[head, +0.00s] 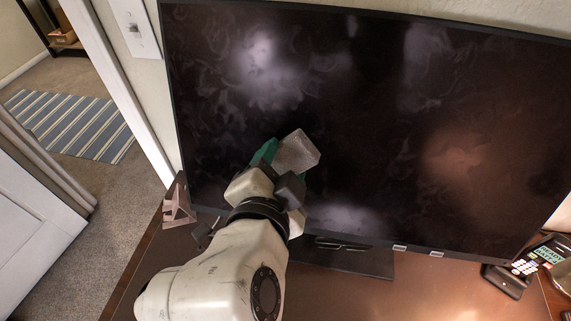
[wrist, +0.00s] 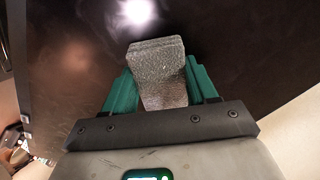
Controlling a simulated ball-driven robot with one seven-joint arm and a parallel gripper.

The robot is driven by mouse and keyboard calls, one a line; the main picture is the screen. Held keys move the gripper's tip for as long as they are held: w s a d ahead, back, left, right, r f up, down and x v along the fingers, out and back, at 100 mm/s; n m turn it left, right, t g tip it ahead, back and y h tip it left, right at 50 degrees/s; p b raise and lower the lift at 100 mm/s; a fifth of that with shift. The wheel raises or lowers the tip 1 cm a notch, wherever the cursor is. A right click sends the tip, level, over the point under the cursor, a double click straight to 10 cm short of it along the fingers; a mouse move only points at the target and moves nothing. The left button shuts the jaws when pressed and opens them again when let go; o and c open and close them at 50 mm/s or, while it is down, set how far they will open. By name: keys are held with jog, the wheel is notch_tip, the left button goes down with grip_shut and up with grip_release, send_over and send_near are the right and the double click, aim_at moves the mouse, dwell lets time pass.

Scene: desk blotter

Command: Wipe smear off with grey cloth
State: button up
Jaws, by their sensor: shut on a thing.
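My gripper (head: 280,158) is shut on the grey cloth (head: 298,151), a folded, block-like pad, in front of the lower left of a large dark screen. In the wrist view the cloth (wrist: 160,70) sits between my gripper's green fingers (wrist: 162,88), its far end pointing at the dark surface. I cannot tell whether the cloth touches the screen. No single distinct smear stands out. Pale swirling marks and bright reflections spread over the dark screen (head: 370,130). My arm and gripper hide part of the screen's lower left and the desk.
The screen stands on a brown desk (head: 420,285) with a dark base (head: 350,260). A small brownish stand (head: 178,207) is at the desk's left edge. A phone (head: 515,272) is at the right. A striped rug (head: 72,124) lies on the floor beyond the doorway.

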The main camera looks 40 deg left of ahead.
jog(key=shift+s, duration=0.1)
jog(key=shift+p+v, duration=0.8)
jog(key=shift+v, duration=2.15)
jog(key=v, duration=0.3)
jog(key=shift+p, duration=0.3)
